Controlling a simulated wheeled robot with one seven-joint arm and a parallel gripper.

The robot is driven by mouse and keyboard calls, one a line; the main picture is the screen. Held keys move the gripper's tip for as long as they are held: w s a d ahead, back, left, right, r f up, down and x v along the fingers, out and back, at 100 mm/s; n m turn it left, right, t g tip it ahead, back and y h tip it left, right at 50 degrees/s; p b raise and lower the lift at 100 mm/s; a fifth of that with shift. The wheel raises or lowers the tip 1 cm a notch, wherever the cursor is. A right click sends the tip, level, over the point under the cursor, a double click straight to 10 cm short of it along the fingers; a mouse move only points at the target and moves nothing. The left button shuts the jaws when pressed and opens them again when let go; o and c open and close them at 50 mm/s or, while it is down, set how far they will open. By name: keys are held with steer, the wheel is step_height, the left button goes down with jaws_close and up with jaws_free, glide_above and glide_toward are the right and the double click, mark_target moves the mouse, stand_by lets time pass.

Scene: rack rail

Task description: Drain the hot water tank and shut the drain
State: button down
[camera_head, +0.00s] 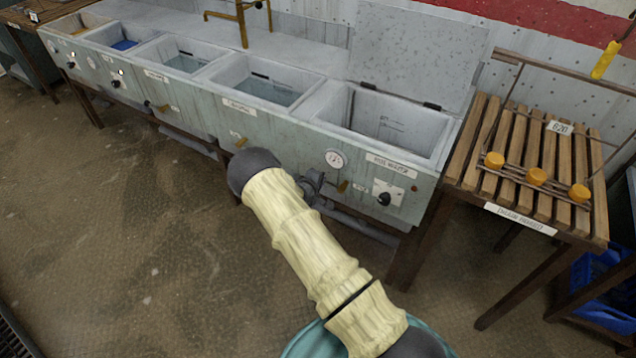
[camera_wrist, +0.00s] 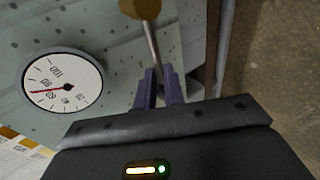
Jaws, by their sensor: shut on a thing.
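The hot water tank (camera_head: 425,165) is the rightmost basin, with its lid (camera_head: 418,55) raised against the wall. Level marks show on its inner wall; I cannot tell whether water is in it. A brass drain piece (camera_head: 343,186) sits low on its front, beside my gripper (camera_head: 314,186), which my forearm partly hides. In the wrist view my gripper (camera_wrist: 160,88) has its two dark fingers shut on a thin metal lever (camera_wrist: 152,45). The lever runs up to a round brass part (camera_wrist: 140,8). The exact lever angle is unclear.
A round dial (camera_head: 335,159), also in the wrist view (camera_wrist: 62,84), is on the tank front. A black knob (camera_head: 384,198) is to the right. Other basins (camera_head: 265,85) extend left. A slatted table (camera_head: 540,165) with orange-knobbed rods stands right. The floor at left is clear.

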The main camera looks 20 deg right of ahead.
steer(key=shift+d, duration=0.2)
steer(key=c, duration=1.5)
jaws_free()
steer(key=shift+f, duration=0.15)
steer(key=shift+a, duration=0.1)
steer(key=p+v, duration=0.1)
steer(key=v, duration=1.6)
steer(key=shift+a+r+p, duration=0.1)
steer(key=shift+r+p, duration=0.2)
steer(key=shift+r, duration=0.1)
